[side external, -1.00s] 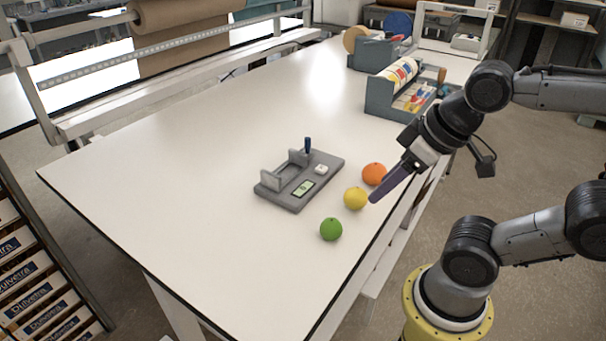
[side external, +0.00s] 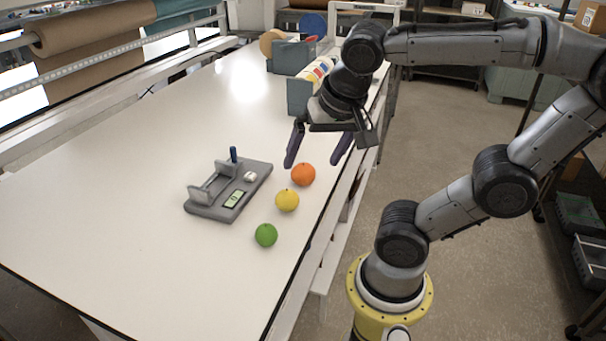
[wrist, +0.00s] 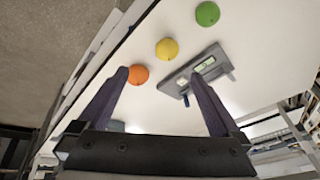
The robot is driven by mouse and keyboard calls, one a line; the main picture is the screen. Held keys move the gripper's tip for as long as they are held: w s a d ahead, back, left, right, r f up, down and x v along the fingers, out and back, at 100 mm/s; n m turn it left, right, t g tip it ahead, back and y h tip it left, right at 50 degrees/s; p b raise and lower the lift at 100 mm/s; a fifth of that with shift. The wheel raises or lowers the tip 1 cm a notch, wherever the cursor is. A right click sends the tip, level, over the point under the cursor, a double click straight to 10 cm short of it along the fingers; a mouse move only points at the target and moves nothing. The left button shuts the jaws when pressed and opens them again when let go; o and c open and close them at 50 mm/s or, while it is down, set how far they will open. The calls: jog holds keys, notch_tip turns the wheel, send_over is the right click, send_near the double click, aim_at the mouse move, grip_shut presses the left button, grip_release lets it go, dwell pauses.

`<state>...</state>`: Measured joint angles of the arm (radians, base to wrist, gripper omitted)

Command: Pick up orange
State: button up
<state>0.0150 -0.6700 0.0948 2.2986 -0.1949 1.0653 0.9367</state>
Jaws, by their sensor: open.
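The orange (side external: 303,174) sits on the white table near its right edge, behind the yellow fruit. My gripper (side external: 313,164) is open and empty, pointing down, its two purple-grey fingers apart. In the side view the orange lies just below and in front of the fingertips. In the wrist view the orange (wrist: 138,74) shows near the tip of the left finger, toward the inner side, and my gripper (wrist: 160,78) has clear space between its fingers. No contact with the orange can be seen.
A yellow fruit (side external: 287,200) and a green fruit (side external: 266,235) lie in a row nearer the front. A grey fixture (side external: 213,211) with a blue peg stands left of them. A grey bin (side external: 299,95) is farther back. The table's left part is clear.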

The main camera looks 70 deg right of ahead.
jog(key=w+d+r+m+g+h, duration=0.1)
jog(key=w+d+m+g+h, duration=0.1)
jog(key=w+d+m, duration=0.3)
jog(key=m, duration=0.1)
send_near(303, 167)
jog(key=shift+g, duration=0.4)
jog(key=x, duration=0.5)
jog(key=shift+w+a+f, duration=0.2)
jog(key=shift+w+a, duration=0.05)
jog(key=shift+a, duration=0.05)
jog(key=shift+d+x, duration=0.15)
jog(key=shift+x, duration=1.25)
jog(key=shift+d+x, duration=0.15)
jog(key=shift+x, duration=1.3)
jog(key=shift+w+r, duration=0.1)
jog(key=shift+c, duration=0.3)
jog(key=c, duration=1.3)
jog(key=shift+c, duration=0.2)
jog(key=shift+r, duration=0.15)
